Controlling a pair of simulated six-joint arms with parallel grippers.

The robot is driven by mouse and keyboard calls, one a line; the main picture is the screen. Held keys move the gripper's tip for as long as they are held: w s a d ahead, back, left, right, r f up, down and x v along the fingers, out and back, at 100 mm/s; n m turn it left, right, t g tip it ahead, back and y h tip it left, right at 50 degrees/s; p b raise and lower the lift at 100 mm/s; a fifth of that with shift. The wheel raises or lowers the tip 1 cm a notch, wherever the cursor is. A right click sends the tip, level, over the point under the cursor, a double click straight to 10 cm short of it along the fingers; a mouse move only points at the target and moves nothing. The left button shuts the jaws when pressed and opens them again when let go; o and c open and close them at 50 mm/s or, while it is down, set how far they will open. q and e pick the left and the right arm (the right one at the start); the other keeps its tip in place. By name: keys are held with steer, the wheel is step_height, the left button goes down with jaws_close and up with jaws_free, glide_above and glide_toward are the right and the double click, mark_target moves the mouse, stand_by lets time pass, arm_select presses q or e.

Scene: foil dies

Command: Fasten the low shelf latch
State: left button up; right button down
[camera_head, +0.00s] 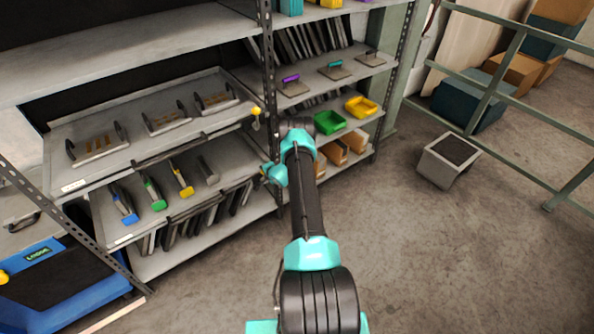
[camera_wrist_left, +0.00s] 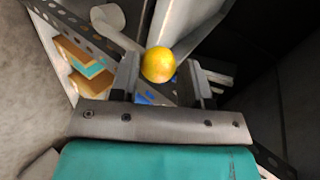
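A yellow round knob (camera_wrist_left: 158,64) shows in the left wrist view, lined up between the fingers of my left gripper (camera_wrist_left: 160,70). The fingers are apart, and the knob looks nearer the left finger; I cannot tell whether they touch it. In the head view, the left arm reaches to the shelf's right end, and its teal wrist (camera_head: 276,174) hides most of the latch there. Another yellow knob (camera_head: 256,111) stands at the right end of the shelf above. My right gripper is not in view.
A perforated rack post (camera_head: 267,50) stands close to the arm. A blue machine (camera_head: 60,285) stands lower left. The floor at right is clear around a grey box (camera_head: 432,168).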

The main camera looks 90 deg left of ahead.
arm_select(q)
steer(key=o, duration=0.3)
steer(key=shift+d, duration=0.1)
steer(key=v, duration=1.7)
steer(key=shift+d+r, duration=0.1)
